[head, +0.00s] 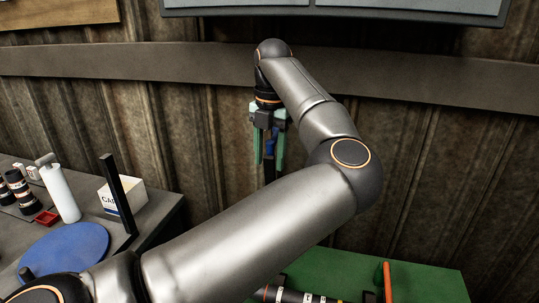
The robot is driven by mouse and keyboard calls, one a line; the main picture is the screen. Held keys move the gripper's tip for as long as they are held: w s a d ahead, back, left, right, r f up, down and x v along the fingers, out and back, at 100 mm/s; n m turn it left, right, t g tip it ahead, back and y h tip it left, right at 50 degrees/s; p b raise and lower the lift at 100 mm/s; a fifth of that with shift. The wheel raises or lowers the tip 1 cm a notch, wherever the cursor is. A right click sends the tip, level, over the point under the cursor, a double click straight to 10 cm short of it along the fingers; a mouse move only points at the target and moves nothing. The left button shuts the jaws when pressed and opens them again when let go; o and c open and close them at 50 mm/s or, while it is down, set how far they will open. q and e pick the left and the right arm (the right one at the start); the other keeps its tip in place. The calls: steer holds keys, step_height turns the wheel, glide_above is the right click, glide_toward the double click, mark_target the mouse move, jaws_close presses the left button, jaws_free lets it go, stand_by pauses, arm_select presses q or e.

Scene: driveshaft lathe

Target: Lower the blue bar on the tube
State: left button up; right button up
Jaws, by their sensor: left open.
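My left gripper (269,147) is high in front of the corrugated wall, pointing down, with its two pale green fingers apart. A small blue piece (269,146), perhaps the blue bar, shows between the fingers, above a dark upright post (270,172). I cannot tell whether the fingers touch it. Its lower part is hidden behind my arm. A dark tube with white bands (291,296) lies at the bottom edge, partly cut off; I cannot tell if it is the task's tube. My right gripper is not in view.
The grey bench at left holds a blue disc (66,251), a white bottle (60,192), a white box (124,194), a red tray (47,218) and dark banded cylinders (21,190). A black post (117,194) rises there. An orange rod (387,283) stands by the green surface (430,282).

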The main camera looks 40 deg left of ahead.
arm_select(q)
steer(key=shift+c, duration=0.3)
steer(key=c, duration=0.8)
jaws_close()
steer(key=shift+a+r, duration=0.1)
steer(key=shift+a, duration=0.05)
